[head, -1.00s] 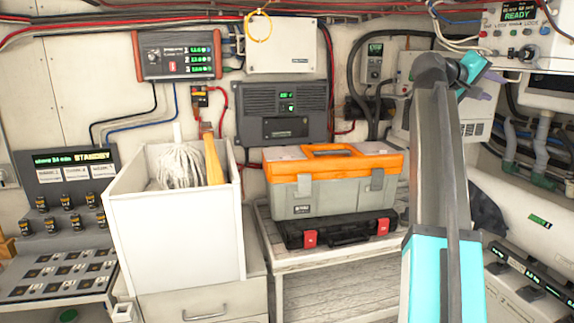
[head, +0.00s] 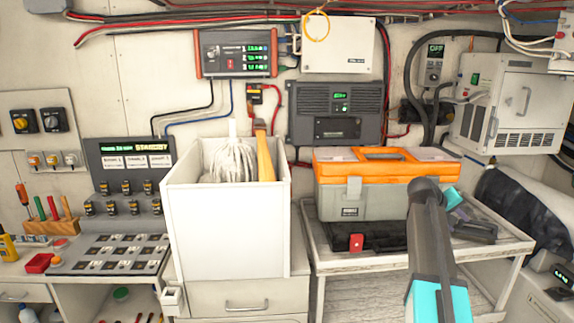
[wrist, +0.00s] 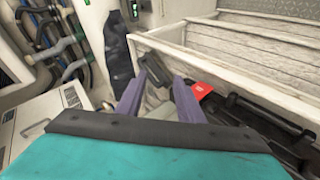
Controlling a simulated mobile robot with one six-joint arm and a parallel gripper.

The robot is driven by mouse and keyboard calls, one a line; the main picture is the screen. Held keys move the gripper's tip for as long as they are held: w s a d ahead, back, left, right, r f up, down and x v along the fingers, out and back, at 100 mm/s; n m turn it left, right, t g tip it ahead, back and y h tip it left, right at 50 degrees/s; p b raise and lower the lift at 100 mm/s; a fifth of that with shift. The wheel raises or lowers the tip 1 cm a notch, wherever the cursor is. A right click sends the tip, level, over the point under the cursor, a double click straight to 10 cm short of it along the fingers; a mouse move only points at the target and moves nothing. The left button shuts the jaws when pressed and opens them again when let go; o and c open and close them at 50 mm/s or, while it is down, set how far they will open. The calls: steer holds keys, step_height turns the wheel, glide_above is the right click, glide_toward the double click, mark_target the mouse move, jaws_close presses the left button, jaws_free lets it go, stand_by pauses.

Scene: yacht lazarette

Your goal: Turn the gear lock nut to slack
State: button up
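I cannot make out a gear lock nut in either view. My gripper (wrist: 157,88) shows in the wrist view as two purple fingers standing apart, with nothing visible held between them. They point toward the edge of the pale slatted cart (wrist: 172,48).
An orange and grey toolbox (head: 350,196) sits above a black case (head: 375,238) on the cart. A white bin (head: 225,235) with a mop stands to its left. A tool bench (head: 65,267) is at far left. A white cabinet (head: 497,105) hangs at right.

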steer(key=s+a+f+n+g+y, duration=0.15)
steer(key=s+a+f, duration=0.25)
steer(key=a+f, duration=0.7)
steer(key=s+a+f+g+y, duration=0.1)
steer(key=s+a+f+y, duration=0.3)
steer(key=f, duration=1.2)
steer(key=s+a+f+g, duration=0.1)
steer(key=s+a+f, duration=0.2)
steer(key=a+f, duration=0.85)
steer(key=s+a+f+g+y, duration=0.1)
steer(key=s+a+f, duration=0.3)
steer(key=s+f, duration=0.35)
steer(key=s+a+f+g+y, duration=0.1)
steer(key=s+a+f+y, duration=0.1)
steer(key=s+a+f, duration=0.5)
steer(key=s+a+f+g, duration=0.1)
steer(key=s+a+f, duration=0.2)
steer(key=s, duration=0.6)
steer(key=s+a+f+g+y, duration=0.1)
steer(key=s+a+f, duration=0.3)
steer(key=s, duration=0.6)
steer(key=shift+s+f+g, duration=0.2)
steer(key=shift+f+g, duration=0.25)
steer(key=shift+g, duration=0.3)
